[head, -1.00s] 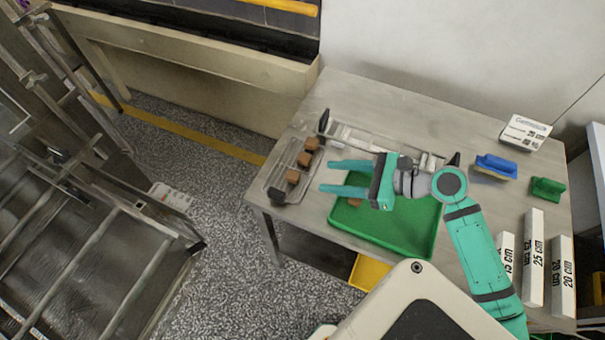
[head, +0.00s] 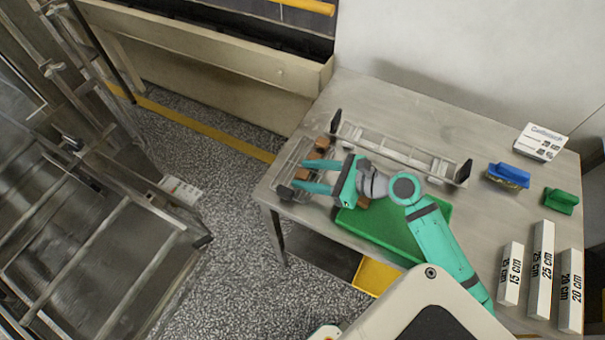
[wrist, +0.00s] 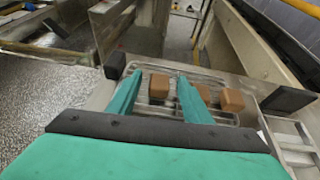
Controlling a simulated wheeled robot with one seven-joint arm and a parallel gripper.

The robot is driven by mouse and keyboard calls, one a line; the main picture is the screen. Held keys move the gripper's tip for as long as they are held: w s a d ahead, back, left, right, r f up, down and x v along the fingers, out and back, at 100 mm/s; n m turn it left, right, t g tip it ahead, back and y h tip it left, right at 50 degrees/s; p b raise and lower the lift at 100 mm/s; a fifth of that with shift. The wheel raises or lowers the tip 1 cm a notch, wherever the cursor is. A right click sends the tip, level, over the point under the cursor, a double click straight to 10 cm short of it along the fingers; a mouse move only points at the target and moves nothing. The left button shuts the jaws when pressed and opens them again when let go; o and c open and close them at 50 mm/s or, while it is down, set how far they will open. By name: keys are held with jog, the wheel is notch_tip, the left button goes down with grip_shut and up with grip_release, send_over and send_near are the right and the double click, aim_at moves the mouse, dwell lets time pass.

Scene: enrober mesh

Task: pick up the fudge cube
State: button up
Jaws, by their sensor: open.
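Three brown fudge cubes stand in a row on a wire mesh rack (head: 277,180) at the table's left end. In the head view one cube (head: 322,143) is farthest back, and a second (head: 314,154) is beside my upper finger. My gripper (head: 298,174) is open and reaches over the rack from the right. In the wrist view one cube (wrist: 159,86) shows between the fingers (wrist: 159,74), apparently untouched. Another cube (wrist: 203,91) is partly hidden by the right finger, and a third (wrist: 232,99) is outside it. Height above the rack is hard to tell.
A green tray (head: 385,238) lies below my arm, with a brown piece (head: 362,202) partly hidden at its edge. A long metal frame (head: 400,150) with black ends stands behind. Blue (head: 508,175) and green (head: 561,201) brushes and white length blocks (head: 541,270) are at right.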

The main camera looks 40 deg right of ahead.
jog(key=c, duration=0.9)
jog(key=shift+r, duration=0.1)
